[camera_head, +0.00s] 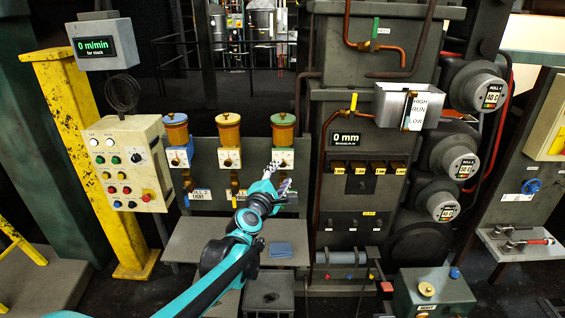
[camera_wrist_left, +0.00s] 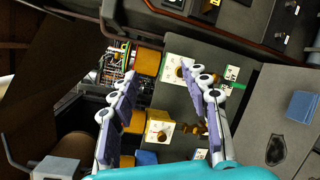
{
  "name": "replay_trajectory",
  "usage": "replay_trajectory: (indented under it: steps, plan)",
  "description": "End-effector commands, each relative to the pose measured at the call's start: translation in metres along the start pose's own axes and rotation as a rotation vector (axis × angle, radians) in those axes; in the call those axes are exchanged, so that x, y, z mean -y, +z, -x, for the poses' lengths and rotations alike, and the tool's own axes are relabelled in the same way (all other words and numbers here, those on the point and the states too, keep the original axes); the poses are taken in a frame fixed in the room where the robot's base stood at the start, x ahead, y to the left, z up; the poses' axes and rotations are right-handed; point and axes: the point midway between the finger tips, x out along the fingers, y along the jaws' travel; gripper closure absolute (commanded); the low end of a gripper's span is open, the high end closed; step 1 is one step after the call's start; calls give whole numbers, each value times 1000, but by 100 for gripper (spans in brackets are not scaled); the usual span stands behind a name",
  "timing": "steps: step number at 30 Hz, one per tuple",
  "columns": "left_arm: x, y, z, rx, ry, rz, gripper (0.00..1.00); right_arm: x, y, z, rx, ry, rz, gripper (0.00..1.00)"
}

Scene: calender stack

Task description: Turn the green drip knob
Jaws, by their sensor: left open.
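The green-topped drip cup (camera_head: 283,130) is the rightmost of three on the grey panel. Its white plate with a small brown knob (camera_head: 284,162) sits just below it. In the left wrist view the green-edged plate (camera_wrist_left: 174,66) and its knob (camera_wrist_left: 186,71) lie close to the right finger, which partly covers them. My left gripper (camera_head: 279,176) is in front of this station, just below the plate in the head view. It also shows in the left wrist view (camera_wrist_left: 161,72), with its two fingers apart and nothing between them. Contact with the knob cannot be told. My right gripper is not in view.
The yellow-topped cup (camera_head: 228,130) and blue-topped cup (camera_head: 175,130) stand to the left. A control box with buttons (camera_head: 128,160) is farther left. The dark machine housing (camera_head: 345,110) rises close on the right. A grey table (camera_head: 205,246) is below, with a blue cloth (camera_head: 281,250).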

Motion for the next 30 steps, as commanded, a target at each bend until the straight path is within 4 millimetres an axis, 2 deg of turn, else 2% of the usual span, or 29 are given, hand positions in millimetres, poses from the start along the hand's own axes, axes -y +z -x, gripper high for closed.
replay_trajectory:
  steps: [1, 6, 9, 12, 18, 30]
  plan:
    - [-2, -2, -24, -6, 43, 134, 53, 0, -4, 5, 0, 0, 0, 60]
    - [12, -28, -82, -44, 186, 617, 53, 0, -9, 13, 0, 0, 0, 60]
    - [28, -46, -103, -67, 248, 837, 53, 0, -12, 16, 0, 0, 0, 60]
    - [44, -59, -116, -84, 289, 984, 53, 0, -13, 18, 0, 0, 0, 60]
    - [55, -71, -129, -98, 318, 1084, 53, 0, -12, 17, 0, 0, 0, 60]
    - [42, -86, -186, -98, 317, 1080, 53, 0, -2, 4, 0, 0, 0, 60]
